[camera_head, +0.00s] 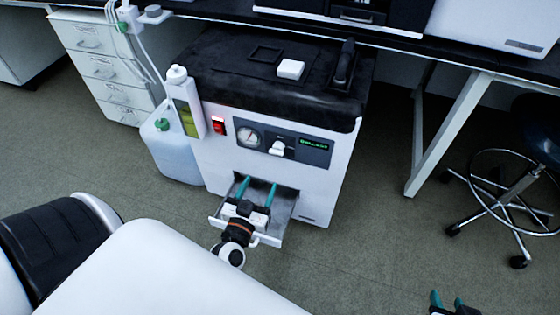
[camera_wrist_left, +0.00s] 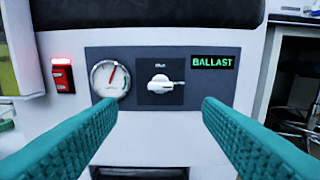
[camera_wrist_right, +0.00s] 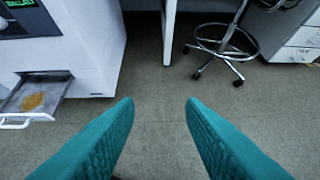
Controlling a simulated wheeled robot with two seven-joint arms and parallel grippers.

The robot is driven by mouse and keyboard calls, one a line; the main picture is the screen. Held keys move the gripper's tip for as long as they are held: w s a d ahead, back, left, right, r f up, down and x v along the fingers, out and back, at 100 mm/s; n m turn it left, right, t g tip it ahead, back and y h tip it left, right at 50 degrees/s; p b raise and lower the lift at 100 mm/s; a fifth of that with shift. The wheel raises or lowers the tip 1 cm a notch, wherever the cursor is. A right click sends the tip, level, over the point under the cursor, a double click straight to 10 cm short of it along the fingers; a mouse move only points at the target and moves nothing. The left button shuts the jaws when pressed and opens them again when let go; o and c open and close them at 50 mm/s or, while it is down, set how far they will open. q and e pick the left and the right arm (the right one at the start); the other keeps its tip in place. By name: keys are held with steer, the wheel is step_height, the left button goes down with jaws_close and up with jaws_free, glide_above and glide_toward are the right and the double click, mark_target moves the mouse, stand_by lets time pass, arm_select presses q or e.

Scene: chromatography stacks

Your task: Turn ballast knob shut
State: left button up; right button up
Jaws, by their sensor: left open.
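The ballast knob (camera_head: 277,149) is a white knob on the dark panel at the front of the white pump cabinet. In the left wrist view the knob (camera_wrist_left: 160,84) has its pointer lying sideways to the right, and a green BALLAST display (camera_wrist_left: 213,62) is lit beside it. My left gripper (camera_head: 256,188) is open in front of the cabinet, below the panel. In its wrist view the teal fingers (camera_wrist_left: 158,112) are apart, with the knob ahead between them and not touched. My right gripper (camera_head: 447,300) is open and empty over the floor at the lower right.
A round gauge (camera_wrist_left: 110,80) and a red lit switch (camera_wrist_left: 62,74) sit left of the knob. A pulled-out drip tray (camera_wrist_right: 35,98) with a brown stain juts out below the panel. A bottle (camera_head: 186,103) stands at the cabinet's left; a stool (camera_head: 515,185) stands at right.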

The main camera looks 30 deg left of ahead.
mark_target(275, 153)
arm_select(q)
steer(key=b+x, duration=0.1)
steer(key=x, duration=0.9)
steer(key=shift+w, duration=0.65)
arm_select(e)
steer(key=w+a+r+t+y, duration=0.1)
steer(key=w+a+r+t, duration=0.1)
steer(key=w+r+t, duration=0.2)
steer(key=shift+w+r, duration=0.2)
steer(key=shift+r, duration=0.3)
arm_select(q)
steer(key=c, duration=1)
